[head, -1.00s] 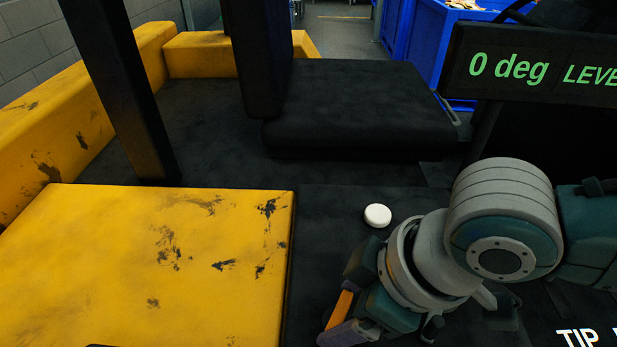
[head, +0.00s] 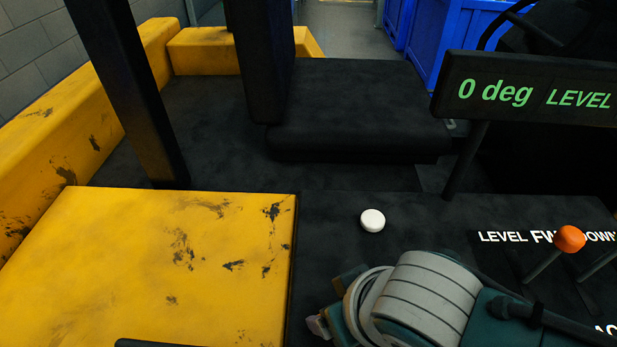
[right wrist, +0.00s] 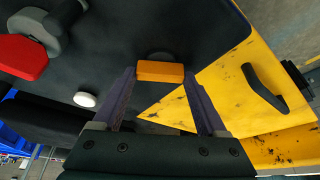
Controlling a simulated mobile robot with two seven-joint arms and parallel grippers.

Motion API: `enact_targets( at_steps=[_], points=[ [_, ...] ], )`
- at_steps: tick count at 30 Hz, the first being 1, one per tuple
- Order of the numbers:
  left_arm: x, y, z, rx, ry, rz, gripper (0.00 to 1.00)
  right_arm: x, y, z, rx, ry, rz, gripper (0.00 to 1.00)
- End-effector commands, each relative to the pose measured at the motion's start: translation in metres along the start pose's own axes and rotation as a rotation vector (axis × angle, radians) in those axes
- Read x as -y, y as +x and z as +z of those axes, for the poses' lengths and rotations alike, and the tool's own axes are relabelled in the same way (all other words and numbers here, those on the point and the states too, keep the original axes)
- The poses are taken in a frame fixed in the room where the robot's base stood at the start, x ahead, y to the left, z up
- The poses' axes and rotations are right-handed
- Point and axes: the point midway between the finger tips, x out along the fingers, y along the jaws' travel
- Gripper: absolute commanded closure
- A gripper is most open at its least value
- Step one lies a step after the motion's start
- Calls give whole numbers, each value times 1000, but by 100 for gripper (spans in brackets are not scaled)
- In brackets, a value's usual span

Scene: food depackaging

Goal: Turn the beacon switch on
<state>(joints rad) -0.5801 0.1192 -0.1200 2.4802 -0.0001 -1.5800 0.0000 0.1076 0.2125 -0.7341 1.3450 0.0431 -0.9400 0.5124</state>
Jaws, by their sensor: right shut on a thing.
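An orange block-shaped switch piece (right wrist: 161,71) shows in the right wrist view, with a dark rounded part just behind it on the black panel (right wrist: 200,35). No label on it is readable. My right gripper (right wrist: 160,78) is shut on this orange piece, one purple finger on each side. In the head view my right gripper (head: 322,322) is low at the centre, mostly hidden by its own wrist, and the orange piece is hidden there. My left gripper is not in view.
A white round button (head: 372,220) stands behind my right wrist. A yellow cover (head: 170,265) lies left. An orange-knobbed lever (head: 569,238) stands right, below the display (head: 530,92) reading "0 deg LEVEL". A red part (right wrist: 22,57) and a black handle (right wrist: 262,88) show in the wrist view.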

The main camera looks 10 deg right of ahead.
Motion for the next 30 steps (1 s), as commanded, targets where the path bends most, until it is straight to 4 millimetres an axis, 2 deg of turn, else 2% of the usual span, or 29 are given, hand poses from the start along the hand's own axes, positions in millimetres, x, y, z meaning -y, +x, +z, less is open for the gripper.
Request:
enact_targets(
  at_steps=[13, 14, 20, 30],
  points=[
    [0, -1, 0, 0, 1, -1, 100, 1, -1, -2, -5, 12, 1, 81],
    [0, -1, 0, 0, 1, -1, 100, 1, -1, -2, -5, 12, 1, 23],
    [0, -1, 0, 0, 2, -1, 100, 1, 0, -1, -3, 10, 2, 0],
    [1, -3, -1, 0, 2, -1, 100, 0, -6, -1, -1, 9, 3, 0]
  ],
)
